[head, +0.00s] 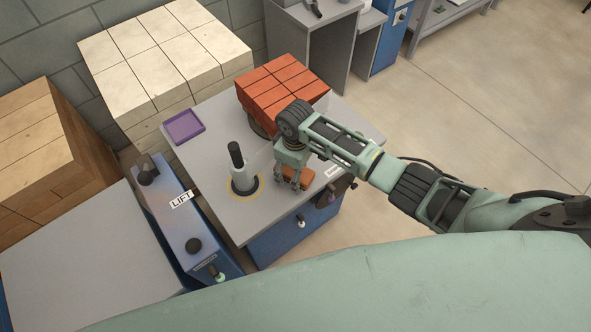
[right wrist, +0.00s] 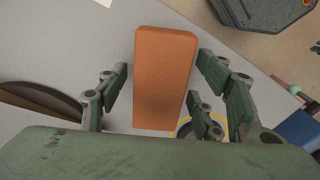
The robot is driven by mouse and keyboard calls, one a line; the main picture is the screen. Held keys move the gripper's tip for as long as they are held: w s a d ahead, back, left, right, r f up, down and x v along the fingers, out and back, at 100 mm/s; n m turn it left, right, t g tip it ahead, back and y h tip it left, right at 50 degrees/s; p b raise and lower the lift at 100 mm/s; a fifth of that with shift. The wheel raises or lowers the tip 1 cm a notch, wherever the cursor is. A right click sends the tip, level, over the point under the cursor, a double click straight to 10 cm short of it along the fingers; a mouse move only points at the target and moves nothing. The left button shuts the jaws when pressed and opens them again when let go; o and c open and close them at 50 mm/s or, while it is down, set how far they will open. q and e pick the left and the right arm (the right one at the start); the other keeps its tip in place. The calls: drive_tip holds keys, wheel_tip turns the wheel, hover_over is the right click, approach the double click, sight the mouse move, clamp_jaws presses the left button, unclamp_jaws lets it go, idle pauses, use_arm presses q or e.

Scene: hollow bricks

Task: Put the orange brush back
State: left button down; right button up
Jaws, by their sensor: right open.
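An orange block-shaped piece (head: 296,177), which I take for the orange brush, is at the right part of the grey worktop (head: 215,160). In the right wrist view it is a plain orange block (right wrist: 165,75); no bristles or handle show. My right gripper (head: 288,180) is low over the worktop, with its fingers spread. In the right wrist view the open fingers (right wrist: 165,95) stand on both sides of the block, with a visible gap on each side. Whether the block rests on the worktop or on something else is hidden. My left gripper is not in view.
A stack of red bricks (head: 280,85) stands on a round base behind my right gripper. A grey post with a black top (head: 238,165) stands in a yellow ring to the left. A purple tray (head: 184,126) lies at the back left. Dark knobs (head: 336,190) sit at the right edge.

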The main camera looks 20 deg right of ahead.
drive_tip(key=shift+r, duration=0.2)
wheel_tip(320, 180, up, 12)
drive_tip(key=b, duration=0.1)
drive_tip(key=shift+f, duration=0.1)
idle(0.5)
